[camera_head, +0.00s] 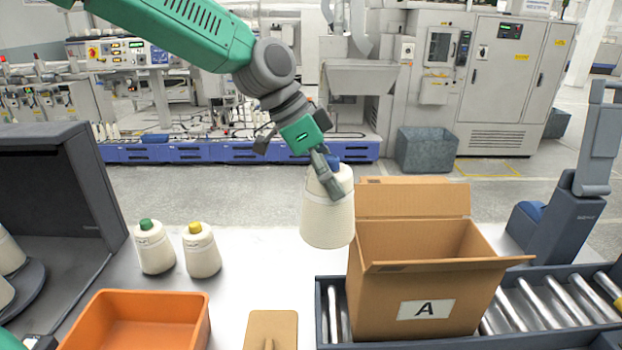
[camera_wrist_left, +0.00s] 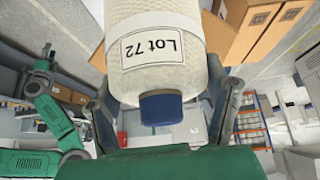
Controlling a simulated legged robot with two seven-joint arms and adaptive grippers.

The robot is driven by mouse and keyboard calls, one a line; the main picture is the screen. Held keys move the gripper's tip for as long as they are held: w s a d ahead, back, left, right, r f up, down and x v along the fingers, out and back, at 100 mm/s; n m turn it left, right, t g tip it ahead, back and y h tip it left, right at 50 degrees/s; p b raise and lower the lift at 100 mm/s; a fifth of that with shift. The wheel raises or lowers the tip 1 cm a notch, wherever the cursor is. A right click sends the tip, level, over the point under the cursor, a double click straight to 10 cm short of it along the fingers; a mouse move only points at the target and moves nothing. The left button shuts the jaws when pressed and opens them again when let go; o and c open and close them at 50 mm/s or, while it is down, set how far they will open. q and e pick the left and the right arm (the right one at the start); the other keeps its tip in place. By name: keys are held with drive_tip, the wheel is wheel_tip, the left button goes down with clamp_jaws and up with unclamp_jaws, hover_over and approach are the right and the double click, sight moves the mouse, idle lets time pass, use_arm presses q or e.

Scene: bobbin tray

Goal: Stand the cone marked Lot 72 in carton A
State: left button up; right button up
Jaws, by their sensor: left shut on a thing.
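A cream yarn cone with a blue tip (camera_head: 327,215) hangs in my left gripper (camera_head: 331,175), just left of carton A. Its label reads Lot 72, seen upside down in the left wrist view (camera_wrist_left: 158,50). The gripper's two fingers (camera_wrist_left: 160,112) are closed around the cone near its blue top. The cone is roughly upright and appears to be above the table. Carton A (camera_head: 425,310), brown with its flaps open, stands on the roller conveyor. The inside floor of the carton is hidden. My right gripper is not in view.
Two more cones, one with a green tip (camera_head: 154,248) and one with a yellow tip (camera_head: 201,250), stand on the table at left. An orange bin (camera_head: 150,305) and a tan board (camera_head: 270,328) lie in front. A grey device (camera_head: 570,205) stands right of the carton.

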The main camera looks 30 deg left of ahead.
use_arm(q)
drive_tip(key=w+d+b, duration=0.2)
drive_tip(key=w+d, duration=0.5)
drive_tip(key=d, duration=0.5)
wheel_tip(320, 180, down, 20)
drive_tip(key=b, duration=1.3)
drive_tip(key=shift+f, duration=0.15)
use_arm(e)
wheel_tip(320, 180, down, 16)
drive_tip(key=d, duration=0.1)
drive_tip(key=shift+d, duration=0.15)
use_arm(q)
drive_tip(key=shift+a, duration=0.15)
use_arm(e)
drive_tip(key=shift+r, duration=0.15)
